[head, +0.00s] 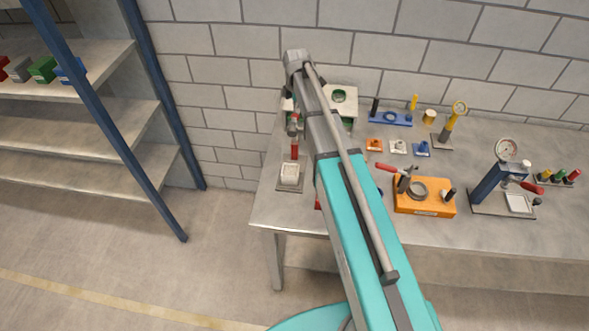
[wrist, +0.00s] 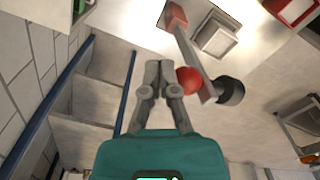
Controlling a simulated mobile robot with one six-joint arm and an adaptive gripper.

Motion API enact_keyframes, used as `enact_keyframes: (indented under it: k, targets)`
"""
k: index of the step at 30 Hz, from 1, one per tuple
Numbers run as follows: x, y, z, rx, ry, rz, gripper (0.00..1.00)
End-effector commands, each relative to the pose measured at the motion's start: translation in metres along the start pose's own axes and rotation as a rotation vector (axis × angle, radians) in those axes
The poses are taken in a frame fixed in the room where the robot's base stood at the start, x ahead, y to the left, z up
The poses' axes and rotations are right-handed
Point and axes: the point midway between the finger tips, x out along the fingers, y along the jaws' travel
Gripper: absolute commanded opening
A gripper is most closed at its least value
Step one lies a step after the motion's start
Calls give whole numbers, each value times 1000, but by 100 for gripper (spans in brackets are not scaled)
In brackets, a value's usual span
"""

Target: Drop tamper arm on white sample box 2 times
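The white sample box (head: 290,174) sits on a grey plate near the table's left end; it also shows at the top of the wrist view (wrist: 216,38). The tamper arm is a grey bar (wrist: 190,55) running from a red block (wrist: 174,17) to a dark round end piece (wrist: 230,91), with a red ball knob (wrist: 188,80) beside it. In the wrist view the bar passes left of the box. My gripper (wrist: 158,66) has its fingers together, with the knob just right of them. I see nothing between the fingers. Whether they touch the knob is unclear.
An orange fixture (head: 425,209) with a red-handled clamp, a blue gauge press (head: 487,185) and small blocks stand on the table to the right. A pale box with a round opening (head: 339,96) is behind. A shelf rack (head: 85,120) stands left, across open floor.

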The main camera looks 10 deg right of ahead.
Motion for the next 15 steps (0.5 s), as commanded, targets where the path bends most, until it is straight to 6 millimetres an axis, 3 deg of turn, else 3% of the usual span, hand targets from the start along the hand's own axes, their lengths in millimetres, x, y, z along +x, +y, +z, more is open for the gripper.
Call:
enact_keyframes:
  k: [15]
  targets:
    - [0,-17,-9,0,0,0,0]
